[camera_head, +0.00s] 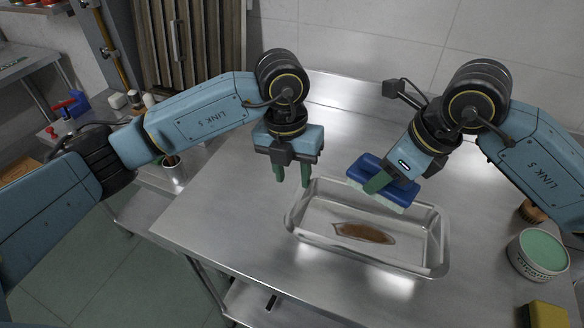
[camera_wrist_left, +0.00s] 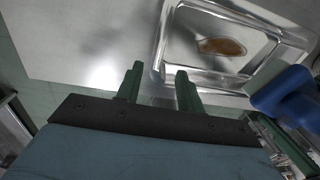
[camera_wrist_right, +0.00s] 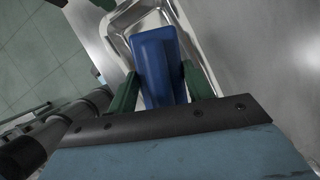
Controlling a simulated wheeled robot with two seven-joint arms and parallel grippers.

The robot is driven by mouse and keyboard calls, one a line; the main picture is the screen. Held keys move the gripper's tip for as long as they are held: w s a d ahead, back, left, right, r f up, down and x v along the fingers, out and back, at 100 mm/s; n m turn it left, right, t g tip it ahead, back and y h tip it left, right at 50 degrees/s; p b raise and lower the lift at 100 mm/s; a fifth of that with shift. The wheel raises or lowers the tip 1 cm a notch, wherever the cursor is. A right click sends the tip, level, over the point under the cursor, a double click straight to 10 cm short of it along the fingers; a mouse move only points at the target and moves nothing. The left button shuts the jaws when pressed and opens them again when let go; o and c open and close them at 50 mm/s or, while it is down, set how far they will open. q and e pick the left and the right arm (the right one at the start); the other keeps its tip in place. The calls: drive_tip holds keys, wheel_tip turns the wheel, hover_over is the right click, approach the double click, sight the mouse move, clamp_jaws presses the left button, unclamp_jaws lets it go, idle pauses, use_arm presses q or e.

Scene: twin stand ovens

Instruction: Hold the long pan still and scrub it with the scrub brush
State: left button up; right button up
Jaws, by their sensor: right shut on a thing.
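The long pan (camera_head: 315,236) is a shiny metal tray on the steel table, with a brown stain (camera_head: 364,232) on its floor. It also shows in the left wrist view (camera_wrist_left: 185,62). The blue scrub brush (camera_head: 361,171) has pale bristles facing down. My right gripper (camera_head: 384,184) is shut on the brush and holds it over the pan's far right part; I cannot tell if the bristles touch. In the right wrist view the brush (camera_wrist_right: 158,65) sits between the green fingers. My left gripper (camera_head: 293,177) is open and empty, fingers down, by the pan's far left corner.
The steel table (camera_head: 230,215) is bare left of the pan. At the right stand a round tub with green contents (camera_head: 540,250), a brown-topped item (camera_head: 531,212) and a yellow sponge (camera_head: 546,314). A tiled wall (camera_head: 350,40) rises behind. A metal cup (camera_head: 174,172) stands left.

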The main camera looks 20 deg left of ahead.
sight(296, 204)
use_arm(q)
drive_tip(key=f, duration=0.7)
drive_tip(key=d+f, duration=0.1)
drive_tip(key=f, duration=0.3)
drive_tip(key=shift+f, duration=0.15)
drive_tip(key=shift+c, duration=0.5)
clamp_jaws()
